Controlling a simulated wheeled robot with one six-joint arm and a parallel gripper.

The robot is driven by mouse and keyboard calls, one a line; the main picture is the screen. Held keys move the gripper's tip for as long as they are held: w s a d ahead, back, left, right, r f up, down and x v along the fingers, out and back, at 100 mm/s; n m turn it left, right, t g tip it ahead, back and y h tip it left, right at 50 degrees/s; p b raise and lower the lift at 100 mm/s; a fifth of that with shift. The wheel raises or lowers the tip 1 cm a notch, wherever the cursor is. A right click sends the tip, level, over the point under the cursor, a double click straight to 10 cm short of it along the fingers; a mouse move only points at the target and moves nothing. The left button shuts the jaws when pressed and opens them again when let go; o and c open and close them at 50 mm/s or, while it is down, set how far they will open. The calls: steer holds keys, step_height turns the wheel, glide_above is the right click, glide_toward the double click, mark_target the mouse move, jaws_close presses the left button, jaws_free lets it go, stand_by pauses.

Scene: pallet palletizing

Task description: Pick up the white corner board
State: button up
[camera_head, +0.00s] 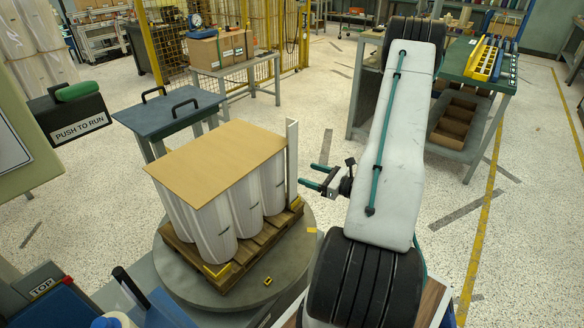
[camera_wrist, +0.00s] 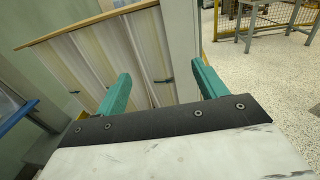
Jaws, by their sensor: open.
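The white corner board (camera_head: 292,160) stands upright at the right-hand corner of the wrapped load on the pallet, in the head view. In the wrist view the corner board (camera_wrist: 181,50) shows as a pale vertical strip ahead, between the lines of the two teal fingers and closer to the right one. My gripper (camera_head: 312,177) is just right of the board in the head view, with its fingers pointing at it. My gripper (camera_wrist: 161,72) is open and empty. I cannot tell the exact gap between the fingertips and the board.
White wrapped rolls (camera_head: 240,200) under a brown top sheet (camera_head: 218,158) stand on a wooden pallet (camera_head: 265,240) on a round grey turntable (camera_head: 235,296). A blue-topped table (camera_head: 170,108) is behind the load. A workbench (camera_head: 470,75) stands at the right. Floor between is open.

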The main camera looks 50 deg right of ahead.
mark_target(294, 160)
steer(key=w, duration=0.2)
steer(key=w+d+m+h, duration=0.1)
steer(key=w, duration=0.2)
steer(key=w+d+h, duration=0.1)
steer(key=w, duration=0.2)
steer(key=shift+w+d+t, duration=0.15)
steer(key=shift+t, duration=0.25)
steer(key=c, duration=1.1)
